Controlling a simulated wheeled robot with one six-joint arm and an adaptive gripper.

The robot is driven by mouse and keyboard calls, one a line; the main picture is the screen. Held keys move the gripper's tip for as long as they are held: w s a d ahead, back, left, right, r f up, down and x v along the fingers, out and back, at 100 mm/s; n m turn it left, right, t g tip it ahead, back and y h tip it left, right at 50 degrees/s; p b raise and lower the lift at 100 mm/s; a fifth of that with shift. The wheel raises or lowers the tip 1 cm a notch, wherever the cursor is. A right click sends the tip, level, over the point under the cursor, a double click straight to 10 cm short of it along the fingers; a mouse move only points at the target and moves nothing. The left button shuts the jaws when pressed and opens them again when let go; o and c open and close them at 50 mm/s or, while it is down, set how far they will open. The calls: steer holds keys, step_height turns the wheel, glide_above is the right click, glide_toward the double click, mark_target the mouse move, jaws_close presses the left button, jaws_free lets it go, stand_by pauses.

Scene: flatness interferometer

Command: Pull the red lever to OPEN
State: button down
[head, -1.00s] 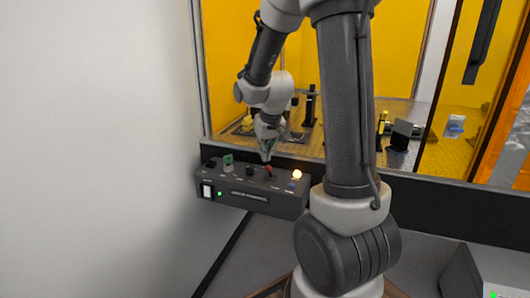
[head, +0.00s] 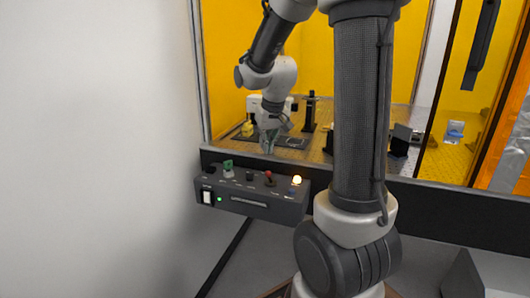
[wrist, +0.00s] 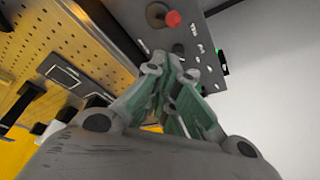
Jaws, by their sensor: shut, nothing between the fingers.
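The red lever (head: 268,174) is a short stick with a round red knob on top of a dark control box (head: 250,203). The knob also shows in the wrist view (wrist: 172,19), at the top, beyond my fingertips. My gripper (head: 268,149) hangs fingers-down above and slightly behind the lever, apart from it. In the wrist view, the green-padded fingers (wrist: 172,66) are together with nothing between them. The labels around the lever are too small to read, so I cannot tell which marking it points to.
A white wall (head: 95,150) bounds the left side.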

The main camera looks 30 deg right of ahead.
steer(key=v, duration=0.8)
